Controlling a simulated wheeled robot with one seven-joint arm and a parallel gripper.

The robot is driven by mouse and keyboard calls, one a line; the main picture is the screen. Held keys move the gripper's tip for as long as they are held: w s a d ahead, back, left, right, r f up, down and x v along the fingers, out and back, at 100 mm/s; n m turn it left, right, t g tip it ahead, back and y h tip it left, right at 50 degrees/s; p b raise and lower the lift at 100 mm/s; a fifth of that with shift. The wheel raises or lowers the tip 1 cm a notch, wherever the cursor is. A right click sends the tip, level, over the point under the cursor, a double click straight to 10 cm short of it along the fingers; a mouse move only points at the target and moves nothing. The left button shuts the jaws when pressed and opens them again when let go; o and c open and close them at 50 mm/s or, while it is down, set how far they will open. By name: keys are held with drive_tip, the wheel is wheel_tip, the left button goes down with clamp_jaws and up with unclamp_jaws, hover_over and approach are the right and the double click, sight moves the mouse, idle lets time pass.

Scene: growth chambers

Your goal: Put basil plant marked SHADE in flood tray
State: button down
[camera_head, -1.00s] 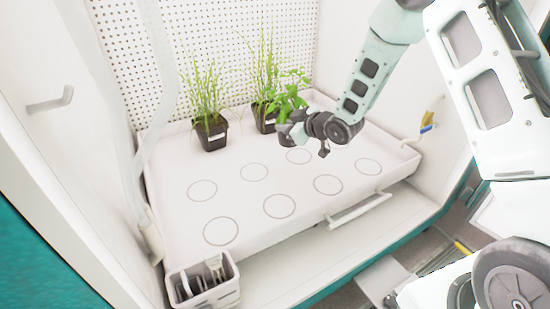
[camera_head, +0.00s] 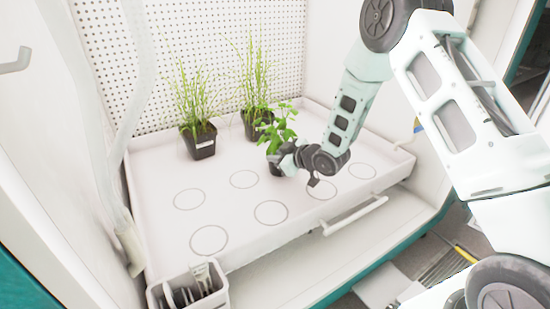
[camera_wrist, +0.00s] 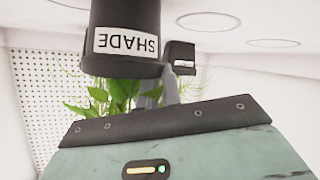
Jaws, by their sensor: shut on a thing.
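The basil plant (camera_head: 280,129) has broad green leaves and a dark pot, partly hidden by my gripper (camera_head: 284,158) in the head view. My gripper is shut on it. In the wrist view, which is upside down, its black pot (camera_wrist: 120,15) bears a white label reading SHADE (camera_wrist: 125,43), with leaves (camera_wrist: 100,103) below it in the picture. The white flood tray (camera_head: 155,185) lies under the plant, with ringed spots on its floor. The plant is upright over the right middle of the tray. I cannot tell whether the pot touches the floor.
Two grassy plants in dark pots stand at the tray's back, one at the left (camera_head: 198,140) and one farther right (camera_head: 251,125). A small bin of labels (camera_head: 190,290) is at the front left corner. A handle (camera_head: 355,215) crosses the front. Several rings (camera_head: 209,240) are bare.

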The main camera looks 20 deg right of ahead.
drive_tip(key=c, duration=1.6)
unclamp_jaws()
drive_tip(key=shift+r, duration=0.1)
drive_tip(key=p+v, duration=0.5)
drive_tip(key=v, duration=0.7)
drive_tip(key=s+a+r+m+g+h, duration=0.1)
drive_tip(key=s+a+r+g+h, duration=0.1)
drive_tip(key=s+a+r+g, duration=0.25)
drive_tip(key=s+a+r+g+h, duration=0.1)
drive_tip(key=s+a+r, duration=0.2)
drive_tip(key=s+a, duration=0.4)
drive_tip(key=s+a+r+g+h, duration=0.1)
drive_tip(key=s+r+g, duration=0.1)
drive_tip(key=s, duration=0.5)
drive_tip(key=s+a+r+g, duration=0.1)
drive_tip(key=s+a+g, duration=0.1)
drive_tip(key=s, duration=0.5)
drive_tip(key=s+a+r+g+h, duration=0.1)
drive_tip(key=s+r+g, duration=0.1)
drive_tip(key=s, duration=0.6)
drive_tip(key=shift+a+r+m+h, duration=0.25)
drive_tip(key=shift+r+m+h, duration=0.05)
drive_tip(key=shift+m, duration=0.1)
